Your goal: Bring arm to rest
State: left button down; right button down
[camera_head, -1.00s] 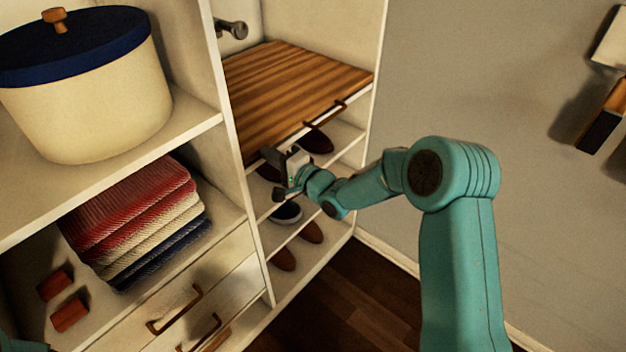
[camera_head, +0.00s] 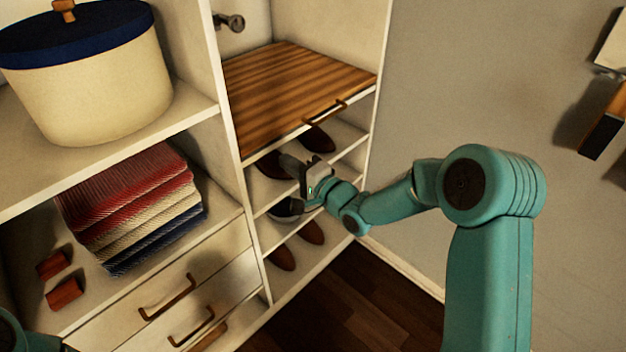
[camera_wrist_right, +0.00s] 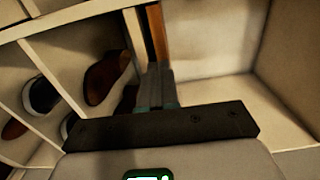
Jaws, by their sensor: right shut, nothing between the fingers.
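My right arm (camera_head: 400,205) is teal and reaches in from the lower right in the head view. Its gripper (camera_head: 288,165) is in front of the shoe shelves, below the wooden board, and is shut and empty. In the right wrist view the fingers (camera_wrist_right: 160,82) are together with nothing between them, and brown and dark shoes (camera_wrist_right: 104,76) show to their left. It cannot be told whether the gripper touches the shelf. A teal piece of my left arm shows at the lower left corner of the head view; its gripper is out of view.
A striped wooden board (camera_head: 290,85) with a handle tops the shoe shelves. To the left are folded textiles (camera_head: 135,205), a cream pot with a blue lid (camera_head: 90,90), small red-brown blocks (camera_head: 64,293) and drawers with handles (camera_head: 168,297). Dark floor (camera_head: 350,300) is open below.

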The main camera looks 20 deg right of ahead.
jog(key=v, duration=0.6)
jog(key=s+a+f+g+h, duration=0.1)
jog(key=s+a+f+g, duration=0.25)
jog(key=f, duration=0.45)
jog(key=s+a+f+n+g+p, duration=0.1)
jog(key=s+a+f+g, duration=0.1)
jog(key=s+f, duration=0.35)
jog(key=s+a+f+g+h, duration=0.1)
jog(key=s+a+f+g, duration=0.2)
jog(key=f, duration=0.6)
jog(key=s+f+n+g, duration=0.3)
jog(key=s+n+g, duration=0.1)
jog(key=s, duration=0.4)
jog(key=s+f+n+g+h, duration=0.1)
jog(key=s+f+n+g, duration=0.2)
jog(key=s+n, duration=0.3)
jog(key=shift+s+a+f+g, duration=0.4)
jog(key=shift+s+f, duration=0.25)
jog(key=shift+s, duration=0.7)
